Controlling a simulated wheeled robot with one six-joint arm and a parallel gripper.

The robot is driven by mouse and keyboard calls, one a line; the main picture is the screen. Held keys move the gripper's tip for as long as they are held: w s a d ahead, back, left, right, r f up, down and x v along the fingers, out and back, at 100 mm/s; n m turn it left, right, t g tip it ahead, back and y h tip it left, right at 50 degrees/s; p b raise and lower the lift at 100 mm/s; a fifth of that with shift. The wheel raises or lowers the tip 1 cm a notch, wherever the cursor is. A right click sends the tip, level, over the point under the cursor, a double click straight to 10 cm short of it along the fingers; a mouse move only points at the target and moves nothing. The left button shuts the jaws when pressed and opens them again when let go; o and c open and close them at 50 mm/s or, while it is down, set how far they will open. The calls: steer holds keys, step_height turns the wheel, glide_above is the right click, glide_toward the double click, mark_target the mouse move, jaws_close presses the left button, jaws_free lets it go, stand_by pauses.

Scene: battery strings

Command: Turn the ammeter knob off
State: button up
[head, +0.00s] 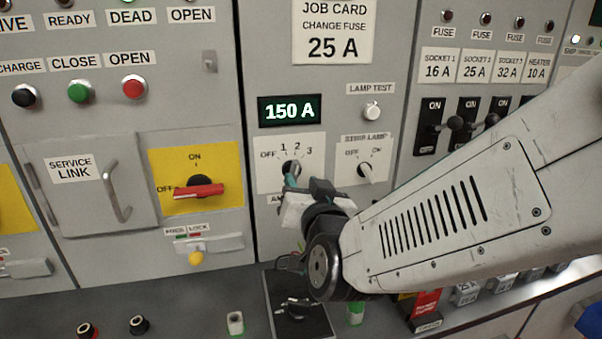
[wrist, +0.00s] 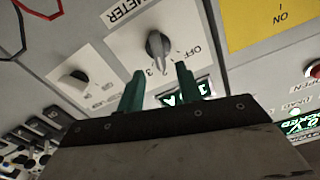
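The ammeter knob (head: 291,168) is a grey dial on a white plate marked OFF, 1, 2, 3, below a display (head: 290,110) reading 150 A. In the wrist view the knob (wrist: 158,45) appears turned toward the numbers near 2, not toward OFF. My gripper (head: 302,183) is in front of the plate, just below and right of the knob, and hides the lower part of the plate. The knob lies just beyond the fingertips; I see no contact.
A strip lamp knob (head: 366,170) sits right of the ammeter, with a lamp test button (head: 372,111) above it. A red handle (head: 198,191) on a yellow plate is to the left. A ledge (head: 220,300) with small items runs below the panel.

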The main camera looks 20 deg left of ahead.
mark_target(293, 172)
steer(key=x, duration=0.5)
steer(key=shift+w, duration=0.1)
jaws_close()
steer(key=shift+n, duration=0.4)
steer(key=n, duration=0.5)
steer(key=shift+a, duration=0.3)
steer(key=n, duration=0.6)
steer(key=shift+s+a+f, duration=0.2)
steer(key=shift+s, duration=0.1)
steer(key=shift+n, duration=0.3)
